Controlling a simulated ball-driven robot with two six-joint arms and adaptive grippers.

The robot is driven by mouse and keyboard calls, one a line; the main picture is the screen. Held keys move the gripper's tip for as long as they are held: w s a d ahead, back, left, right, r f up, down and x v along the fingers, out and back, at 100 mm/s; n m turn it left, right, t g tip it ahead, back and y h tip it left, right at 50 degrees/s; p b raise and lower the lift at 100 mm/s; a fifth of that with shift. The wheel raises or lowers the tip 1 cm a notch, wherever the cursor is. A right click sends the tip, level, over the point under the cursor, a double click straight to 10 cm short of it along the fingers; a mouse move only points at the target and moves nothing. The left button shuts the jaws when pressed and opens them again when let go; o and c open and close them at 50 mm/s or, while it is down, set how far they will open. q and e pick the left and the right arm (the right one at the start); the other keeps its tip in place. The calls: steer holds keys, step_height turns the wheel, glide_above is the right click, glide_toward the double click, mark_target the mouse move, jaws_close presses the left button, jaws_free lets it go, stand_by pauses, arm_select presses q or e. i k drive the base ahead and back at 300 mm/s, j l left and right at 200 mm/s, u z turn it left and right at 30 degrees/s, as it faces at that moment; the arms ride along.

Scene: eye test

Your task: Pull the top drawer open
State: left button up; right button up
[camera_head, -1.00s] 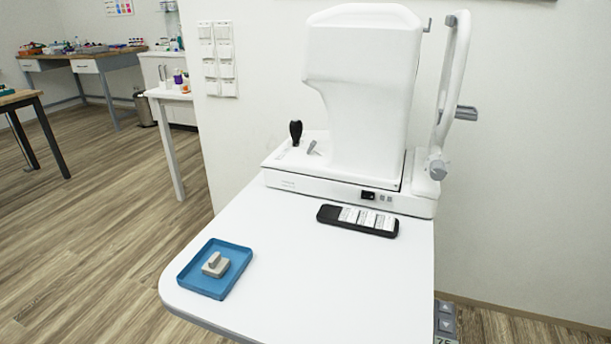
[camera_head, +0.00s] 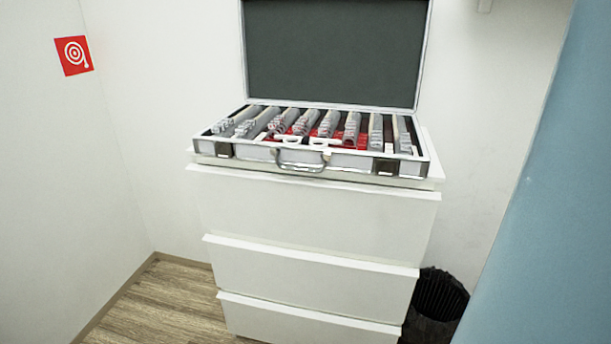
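A white chest of drawers (camera_head: 424,166) stands against the back wall in the head view. Its top drawer (camera_head: 315,218) is a wide plain white front with a projecting lip along its upper edge. It looks shut. Below it are a second drawer (camera_head: 310,276) and a third drawer (camera_head: 305,316), both also looking shut; the bottom of the chest is cut off by the frame. Neither of my grippers is in view.
An open silver case (camera_head: 350,162) with rows of lenses stands on the chest, its handle at the front. A black bin (camera_head: 437,297) is right of the chest. A blue surface (camera_head: 560,200) fills the right edge. Wooden floor (camera_head: 165,297) is clear at left.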

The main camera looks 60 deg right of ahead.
mark_target(382, 220)
steer(key=z, duration=1.85)
